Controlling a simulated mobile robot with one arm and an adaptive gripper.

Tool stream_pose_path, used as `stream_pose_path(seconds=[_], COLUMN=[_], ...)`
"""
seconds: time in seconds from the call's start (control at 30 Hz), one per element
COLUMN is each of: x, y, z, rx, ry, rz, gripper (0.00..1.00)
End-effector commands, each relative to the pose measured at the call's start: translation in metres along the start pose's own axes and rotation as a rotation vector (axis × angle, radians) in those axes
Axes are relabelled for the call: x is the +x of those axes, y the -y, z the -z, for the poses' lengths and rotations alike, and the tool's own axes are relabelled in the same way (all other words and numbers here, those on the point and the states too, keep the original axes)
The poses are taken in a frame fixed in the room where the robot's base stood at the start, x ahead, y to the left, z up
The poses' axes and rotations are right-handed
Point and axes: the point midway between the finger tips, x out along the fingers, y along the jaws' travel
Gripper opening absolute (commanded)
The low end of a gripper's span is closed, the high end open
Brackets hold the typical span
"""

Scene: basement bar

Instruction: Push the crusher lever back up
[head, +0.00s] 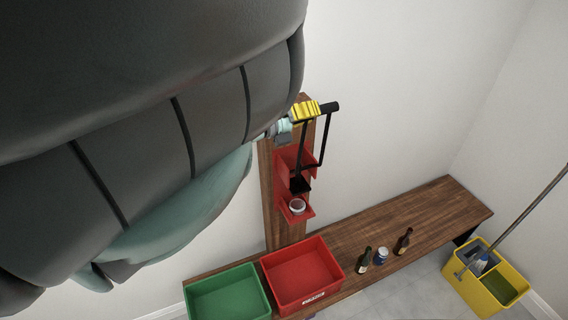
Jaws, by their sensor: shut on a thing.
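The red can crusher (284,164) is mounted on an upright wooden board (269,208). Its black lever arms (323,150) rise to a black handle bar (331,107) at the top of the board. My gripper (305,111), with yellow fingers, is shut on the handle bar near its left part. The black pressing block (299,184) sits inside the red frame. Below it a small round whitish thing (297,205) rests on the crusher's lower red ledge. My arm fills the upper left and hides the wall behind it.
A wooden bench (440,208) stands below. It holds a green bin (228,294), a red bin (302,275), two brown bottles (364,261) (404,241) and a can (381,256). A yellow mop bucket (487,280) stands on the floor at right.

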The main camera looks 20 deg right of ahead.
Motion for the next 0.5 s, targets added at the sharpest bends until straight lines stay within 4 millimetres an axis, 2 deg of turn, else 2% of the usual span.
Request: stream_pose_path(seconds=[0.5], x=[0.0001], y=[-0.0035], z=[-0.0079], rx=[0.004], ry=[0.003], rz=[-0.008], gripper=[0.00])
